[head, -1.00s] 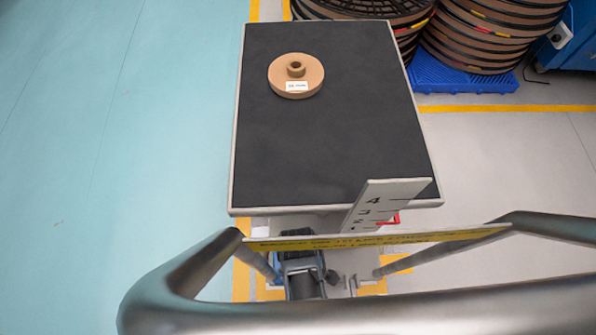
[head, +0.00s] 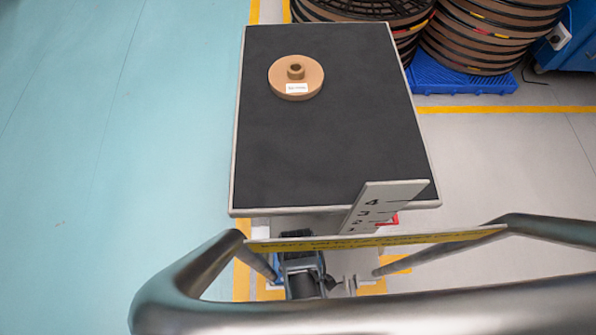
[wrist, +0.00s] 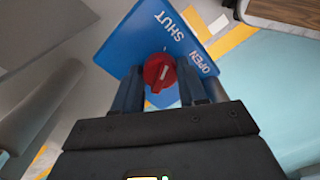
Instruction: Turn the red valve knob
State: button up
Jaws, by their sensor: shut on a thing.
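The red valve knob (wrist: 159,72) shows in the wrist view, in front of a blue plate (wrist: 143,40) lettered SHUT and OPEN. A pale line marks the knob's face. My gripper (wrist: 160,85) is shut on the knob, one finger on each side of it. The fingers hide part of the plate's lower edge. The knob cannot be made out in the head view.
A dark-topped table (head: 330,130) carries a brown flanged disc (head: 296,77). A numbered scale plate (head: 378,205) stands at its near edge. A thick metal handrail (head: 380,303) crosses the front. Stacked reels (head: 480,35) stand on a blue pallet (head: 460,78). The left floor is clear.

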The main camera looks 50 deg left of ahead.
jog(key=m+p, duration=0.2)
jog(key=m, duration=0.4)
jog(key=shift+r, duration=0.1)
jog(key=m+p, duration=0.1)
jog(key=m, duration=0.4)
jog(key=shift+s+m, duration=0.1)
jog(key=shift+m, duration=0.2)
dwell(0.3)
jog(key=o, duration=1.1)
jog(key=shift+c, duration=0.2)
notch_tip(320, 180, up, 8)
jog(key=p, duration=0.3)
jog(key=shift+f, duration=0.2)
